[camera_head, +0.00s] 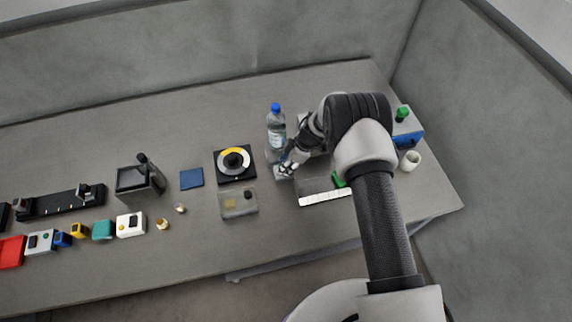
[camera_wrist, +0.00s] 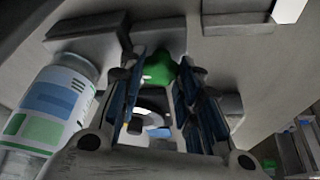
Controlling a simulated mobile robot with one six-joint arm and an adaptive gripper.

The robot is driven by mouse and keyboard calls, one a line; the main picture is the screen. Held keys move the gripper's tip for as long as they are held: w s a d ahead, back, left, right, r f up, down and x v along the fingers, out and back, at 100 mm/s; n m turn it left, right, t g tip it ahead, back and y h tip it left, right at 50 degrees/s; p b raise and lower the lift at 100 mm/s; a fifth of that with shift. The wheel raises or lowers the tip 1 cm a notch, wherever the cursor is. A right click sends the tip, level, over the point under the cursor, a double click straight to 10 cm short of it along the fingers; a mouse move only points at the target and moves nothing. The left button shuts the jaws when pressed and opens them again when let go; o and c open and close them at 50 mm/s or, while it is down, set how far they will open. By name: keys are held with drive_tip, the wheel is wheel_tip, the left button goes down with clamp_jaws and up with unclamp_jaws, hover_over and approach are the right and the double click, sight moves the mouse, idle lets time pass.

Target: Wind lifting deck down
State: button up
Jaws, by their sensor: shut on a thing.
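My gripper (camera_head: 287,168) is low over the table, right of the black dial unit and just in front of the clear bottle. In the wrist view its fingers (camera_wrist: 160,78) are closed in around a rounded green part (camera_wrist: 160,66), which looks like a knob. Grey blocks (camera_wrist: 88,37) show behind the fingertips there. The lifting deck cannot be made out surely. My arm hides much of the area around the gripper in the head view, so the deck's height cannot be told.
A clear bottle with a blue cap (camera_head: 276,128) stands close behind my gripper. The dial unit (camera_head: 235,162) is to the left.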

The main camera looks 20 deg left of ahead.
drive_tip(key=shift+w+r, duration=0.1)
drive_tip(key=shift+w, duration=0.1)
drive_tip(key=shift+c, duration=0.2)
drive_tip(key=o, duration=1.1)
drive_tip(key=shift+s, duration=0.15)
drive_tip(key=v, duration=1.2)
